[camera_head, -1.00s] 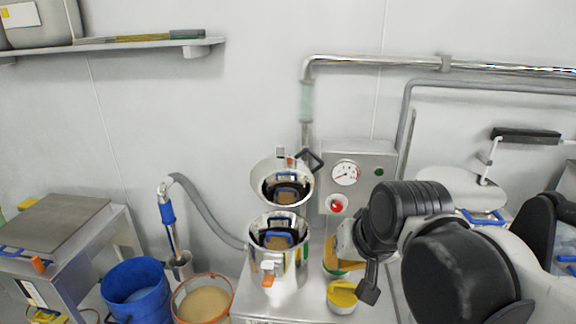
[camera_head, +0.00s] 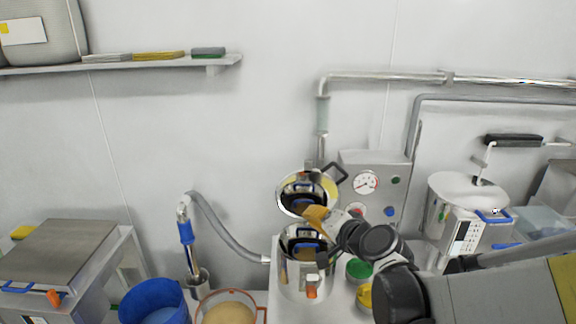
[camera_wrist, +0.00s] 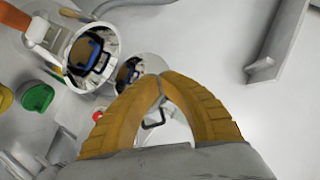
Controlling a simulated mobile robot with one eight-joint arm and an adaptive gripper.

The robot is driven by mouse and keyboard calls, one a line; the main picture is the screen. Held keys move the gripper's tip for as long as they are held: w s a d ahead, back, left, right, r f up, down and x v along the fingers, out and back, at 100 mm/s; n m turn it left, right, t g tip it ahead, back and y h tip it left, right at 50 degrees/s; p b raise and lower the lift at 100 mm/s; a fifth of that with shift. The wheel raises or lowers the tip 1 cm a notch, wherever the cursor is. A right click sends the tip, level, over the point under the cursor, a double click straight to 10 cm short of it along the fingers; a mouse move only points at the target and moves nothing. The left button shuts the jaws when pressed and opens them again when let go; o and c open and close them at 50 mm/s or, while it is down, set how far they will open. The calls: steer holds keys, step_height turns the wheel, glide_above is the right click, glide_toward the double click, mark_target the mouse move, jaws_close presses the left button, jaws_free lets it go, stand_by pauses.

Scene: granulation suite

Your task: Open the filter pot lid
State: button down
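The filter pot (camera_head: 303,282) is a shiny steel vessel with an orange-tipped front latch. Its round steel lid (camera_head: 284,203) stands raised behind the opening, with its mirror-like inner face toward the head camera. A black loop handle (camera_head: 336,177) sticks out at the lid's upper right. My gripper (camera_head: 310,214) has yellow-orange fingers and is in front of the lid's lower right, above the pot. In the wrist view, the fingertips (camera_wrist: 161,83) meet and look empty. The pot (camera_wrist: 73,80), the lid (camera_wrist: 153,64) and the handle (camera_wrist: 152,124) lie beyond them; contact is unclear.
A gauge box (camera_head: 390,168) stands behind and right of the pot. Green (camera_head: 359,268) and yellow (camera_head: 364,294) caps are close to its right. A blue bucket (camera_head: 150,292) and a tub of tan powder (camera_head: 229,297) are at left. A wall shelf (camera_head: 110,67) is at upper left.

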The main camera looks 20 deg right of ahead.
steer(key=w+d+r+m+t+h+p, duration=0.1)
steer(key=w+d+m, duration=0.1)
steer(key=d, duration=0.2)
steer(key=w+d+m+t+h+p, duration=0.1)
steer(key=w+d+m, duration=0.1)
steer(key=d+m, duration=0.15)
steer(key=m+t+h+p, duration=0.2)
steer(key=m+h, duration=0.1)
steer(key=m, duration=0.2)
glide_toward(343, 172)
steer(key=w, duration=0.5)
steer(key=w+d, duration=0.1)
steer(key=w, duration=0.2)
steer(key=shift+r+p, duration=0.1)
steer(key=shift+p, duration=0.2)
steer(key=shift+w, duration=0.1)
steer(key=w, duration=0.1)
steer(key=w+d+b, duration=0.1)
steer(key=w, duration=0.3)
steer(key=shift+w+d+r, duration=0.15)
steer(key=shift+w+d, duration=0.1)
steer(key=shift+d, duration=0.05)
steer(key=shift+s+r, duration=0.1)
steer(key=shift+s, duration=0.1)
